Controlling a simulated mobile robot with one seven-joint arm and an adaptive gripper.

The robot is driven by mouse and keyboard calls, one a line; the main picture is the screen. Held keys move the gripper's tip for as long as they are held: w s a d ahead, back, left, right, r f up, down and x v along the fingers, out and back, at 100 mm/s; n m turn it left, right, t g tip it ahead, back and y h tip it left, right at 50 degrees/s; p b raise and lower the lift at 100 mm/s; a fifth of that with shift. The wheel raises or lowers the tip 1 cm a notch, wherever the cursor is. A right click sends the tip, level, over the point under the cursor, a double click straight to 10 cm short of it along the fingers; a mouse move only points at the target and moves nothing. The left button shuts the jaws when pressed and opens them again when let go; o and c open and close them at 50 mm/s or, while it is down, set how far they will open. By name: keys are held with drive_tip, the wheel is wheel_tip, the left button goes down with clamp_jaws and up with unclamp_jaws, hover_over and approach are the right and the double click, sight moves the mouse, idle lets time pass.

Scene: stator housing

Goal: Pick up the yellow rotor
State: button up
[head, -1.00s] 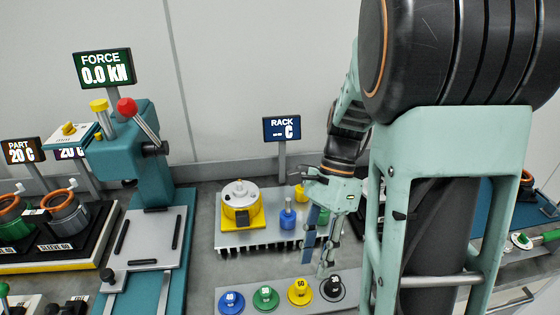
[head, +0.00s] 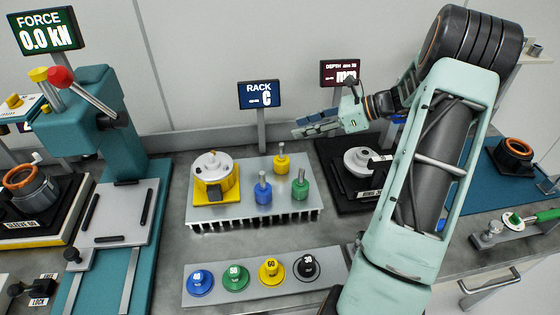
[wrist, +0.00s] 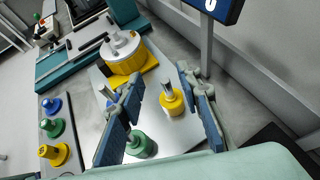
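The yellow rotor (head: 282,162) stands upright on the grey rack plate (head: 232,212), behind the blue rotor (head: 263,190) and the green rotor (head: 301,186). It has a yellow body and a metal shaft. My gripper (head: 308,126) is above and to the right of it in the head view, apart from it. In the wrist view, my gripper (wrist: 160,76) is open and empty, and the yellow rotor (wrist: 172,101) shows between its blue-padded fingers. The green rotor (wrist: 142,145) is partly hidden by the left finger there.
A large yellow housing (head: 216,180) stands on the rack's left. A strip (head: 330,283) of coloured knob-like pieces lies in front. The rack sign (head: 260,95) on its post stands behind. A black depth station (head: 345,195) is at the right, the teal press (head: 75,130) at the left.

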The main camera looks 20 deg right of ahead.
approach(282, 159)
drive_tip(key=w+a+r, duration=0.2)
drive_tip(key=p+x, duration=0.1)
drive_tip(key=x, duration=0.6)
drive_tip(key=shift+w+f+p, duration=0.2)
drive_tip(key=shift+f+p, duration=0.15)
drive_tip(key=shift+p, duration=0.05)
drive_tip(key=shift+c, duration=0.5)
clamp_jaws()
drive_tip(key=shift+r, duration=0.1)
